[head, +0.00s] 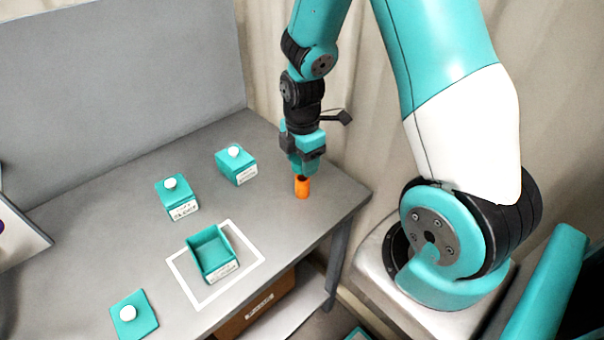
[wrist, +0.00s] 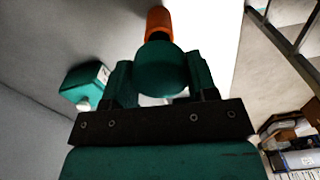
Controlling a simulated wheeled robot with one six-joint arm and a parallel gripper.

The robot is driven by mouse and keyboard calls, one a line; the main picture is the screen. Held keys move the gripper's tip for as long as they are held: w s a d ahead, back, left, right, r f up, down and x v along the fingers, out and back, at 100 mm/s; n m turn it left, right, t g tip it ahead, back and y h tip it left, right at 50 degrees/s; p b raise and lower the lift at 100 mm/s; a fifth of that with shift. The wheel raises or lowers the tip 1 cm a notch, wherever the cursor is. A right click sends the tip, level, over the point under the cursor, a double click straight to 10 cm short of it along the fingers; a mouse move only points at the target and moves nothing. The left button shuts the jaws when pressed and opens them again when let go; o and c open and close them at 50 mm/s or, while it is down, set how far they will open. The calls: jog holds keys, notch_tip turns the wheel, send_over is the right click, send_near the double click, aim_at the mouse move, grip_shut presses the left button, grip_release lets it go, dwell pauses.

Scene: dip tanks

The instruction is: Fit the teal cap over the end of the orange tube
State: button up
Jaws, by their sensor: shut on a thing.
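The orange tube (head: 302,188) stands upright near the right end of the grey table in the head view. Its orange side also shows at the top of the wrist view (wrist: 158,20). My gripper (head: 303,171) is directly above the tube, pointing down. In the wrist view, my gripper (wrist: 160,78) is shut on the round teal cap (wrist: 161,68), which lies between the two fingers and in line with the tube. The cap hides part of the tube, and I cannot tell whether it touches or covers the tube's end. In the head view the fingers largely hide the cap.
Two teal boxes with white-knobbed lids (head: 177,197) (head: 236,165) stand left of the tube. An open teal box (head: 213,254) sits inside a white outline (head: 254,262). A loose knobbed lid (head: 133,316) lies at front left. A grey panel (head: 110,85) backs the table.

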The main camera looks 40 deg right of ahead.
jog(key=shift+f, duration=2.6)
jog(key=shift+f, duration=0.2)
jog(key=o, duration=0.9)
jog(key=shift+r, duration=0.2)
